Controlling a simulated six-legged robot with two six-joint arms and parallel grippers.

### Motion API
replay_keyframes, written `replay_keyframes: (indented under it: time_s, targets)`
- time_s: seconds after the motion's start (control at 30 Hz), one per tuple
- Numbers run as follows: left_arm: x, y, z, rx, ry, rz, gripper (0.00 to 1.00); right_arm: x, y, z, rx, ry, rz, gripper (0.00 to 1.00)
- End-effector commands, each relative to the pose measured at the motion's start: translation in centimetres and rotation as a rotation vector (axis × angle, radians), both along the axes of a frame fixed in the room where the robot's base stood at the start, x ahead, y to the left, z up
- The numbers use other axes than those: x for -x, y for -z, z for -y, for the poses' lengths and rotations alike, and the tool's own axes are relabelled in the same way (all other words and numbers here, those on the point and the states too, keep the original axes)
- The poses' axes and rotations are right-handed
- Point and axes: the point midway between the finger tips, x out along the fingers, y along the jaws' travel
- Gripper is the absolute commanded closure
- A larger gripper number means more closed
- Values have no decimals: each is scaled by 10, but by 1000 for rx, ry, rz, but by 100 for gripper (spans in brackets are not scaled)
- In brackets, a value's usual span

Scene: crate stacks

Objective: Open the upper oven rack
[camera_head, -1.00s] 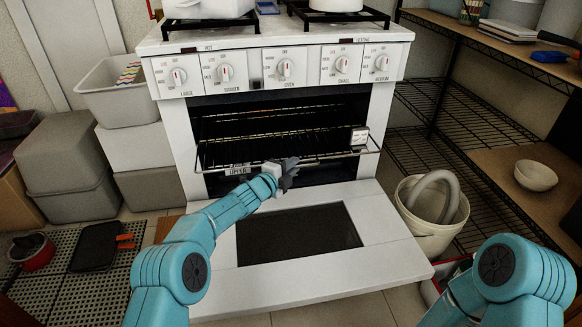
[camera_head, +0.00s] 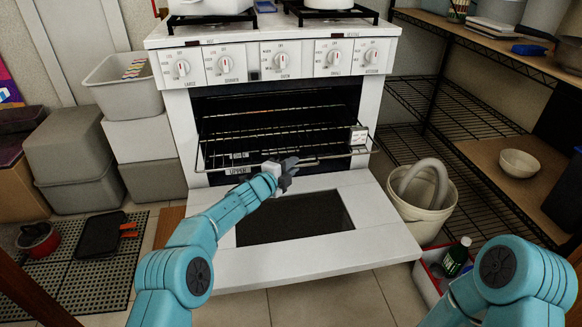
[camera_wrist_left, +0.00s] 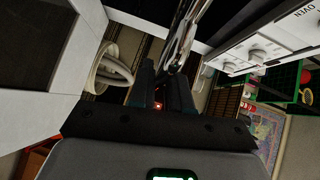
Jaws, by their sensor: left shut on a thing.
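The upper oven rack (camera_head: 335,135) is a dark wire rack in the white oven (camera_head: 184,125). Its front rail bears a white "UPPER" label (camera_head: 238,171) and stands out past the oven opening. My left gripper (camera_head: 290,163) is shut on this front rail near its middle. In the left wrist view, the two dark fingers of my left gripper (camera_wrist_left: 163,88) are close together, with a shiny metal bar just beyond them. The fingers' contact with the rail is partly hidden in the head view. Only my right arm's blue elbow shows; its gripper is out of view.
The oven door (camera_head: 385,215) lies open below the rack. A white bucket (camera_head: 436,215) stands right of the oven, near a wire shelf (camera_head: 425,100). Grey crates (camera_head: 70,150) are stacked at left.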

Motion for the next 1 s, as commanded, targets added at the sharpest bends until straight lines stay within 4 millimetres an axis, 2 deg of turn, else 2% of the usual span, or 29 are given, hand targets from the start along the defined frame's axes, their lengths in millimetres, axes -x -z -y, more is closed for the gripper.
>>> replay_keyframes:
  time_s: [0.07,0.1,0.13,0.17,0.67,0.87,1.0]
  targets:
    - [0,5,-1,-5,-3,-8,100,0,0,0,0,0,0,57]
    - [-1,5,-1,-4,-3,-7,79,0,0,0,0,0,0,57]
    - [-1,5,-1,-4,-3,-7,69,0,0,0,0,0,0,57]
    - [-1,4,-1,-4,-3,-7,67,0,0,0,0,0,0,57]
    - [7,-1,-5,0,2,-1,67,0,1,0,0,0,1,57]
    - [27,-6,-20,0,-3,-2,67,-2,2,0,1,1,5,57]
    - [47,-10,-34,0,-4,-2,67,0,-1,0,0,0,0,57]
